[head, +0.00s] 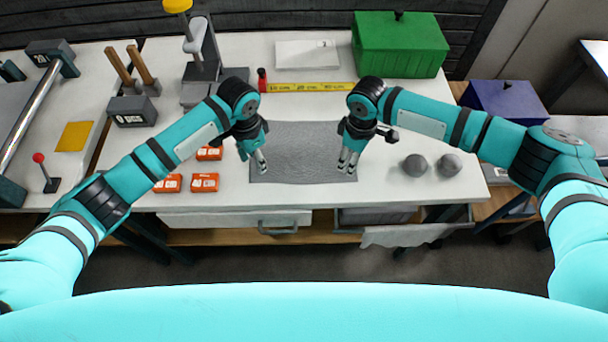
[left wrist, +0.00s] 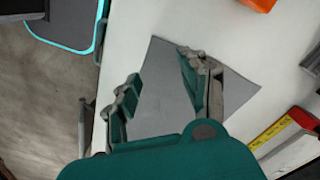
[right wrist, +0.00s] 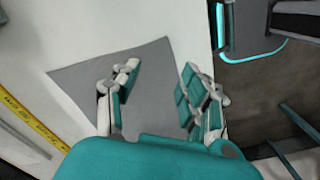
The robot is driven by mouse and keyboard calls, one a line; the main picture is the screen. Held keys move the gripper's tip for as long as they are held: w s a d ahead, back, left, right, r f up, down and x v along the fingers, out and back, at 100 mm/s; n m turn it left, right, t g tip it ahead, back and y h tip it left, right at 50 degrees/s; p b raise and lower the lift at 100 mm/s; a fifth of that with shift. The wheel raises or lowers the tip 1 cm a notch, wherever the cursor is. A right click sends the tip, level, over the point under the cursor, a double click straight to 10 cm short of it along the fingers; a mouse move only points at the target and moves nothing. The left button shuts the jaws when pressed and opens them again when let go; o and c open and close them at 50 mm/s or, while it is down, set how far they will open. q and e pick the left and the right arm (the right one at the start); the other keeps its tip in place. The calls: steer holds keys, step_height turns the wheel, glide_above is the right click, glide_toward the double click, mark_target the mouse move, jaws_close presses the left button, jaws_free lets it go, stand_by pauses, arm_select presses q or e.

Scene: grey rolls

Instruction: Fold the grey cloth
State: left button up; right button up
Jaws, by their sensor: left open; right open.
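The grey cloth (head: 305,155) lies flat and spread out on the white table. Its far part is partly covered by my arms in the head view. My left gripper (head: 260,165) is over the cloth's left side, and my right gripper (head: 347,165) is over its right side. Both point down, open and empty. In the left wrist view the cloth (left wrist: 165,95) shows between and beyond the open fingers. In the right wrist view the cloth (right wrist: 155,85) shows between the fingers too. I cannot tell whether the fingertips touch it.
Orange boxes (head: 205,182) lie left of the cloth. Two grey balls (head: 448,165) sit to its right. A yellow measuring strip (head: 310,87) lies behind it. A green box (head: 400,48) stands at the back right. The front table strip is clear.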

mark_target(258, 178)
arm_select(q)
step_height(258, 178, down, 5)
steer(key=shift+s+r, duration=0.1)
steer(key=shift+s, duration=0.05)
arm_select(e)
step_height(258, 178, down, 5)
steer(key=shift+s+r, duration=0.1)
steer(key=shift+s, duration=0.05)
arm_select(q)
steer(key=shift+f, duration=0.55)
arm_select(e)
steer(key=shift+f, duration=0.5)
arm_select(q)
steer(key=shift+r, duration=0.1)
steer(key=shift+s+f, duration=0.1)
steer(key=shift+f, duration=0.15)
steer(key=c, duration=0.7)
arm_select(e)
steer(key=shift+f, duration=0.15)
steer(key=c, duration=0.7)
arm_select(q)
jaws_close()
arm_select(e)
jaws_close()
steer(key=shift+s, duration=0.1)
arm_select(q)
steer(key=shift+s+a+f, duration=0.1)
arm_select(e)
steer(key=shift+d+f, duration=0.1)
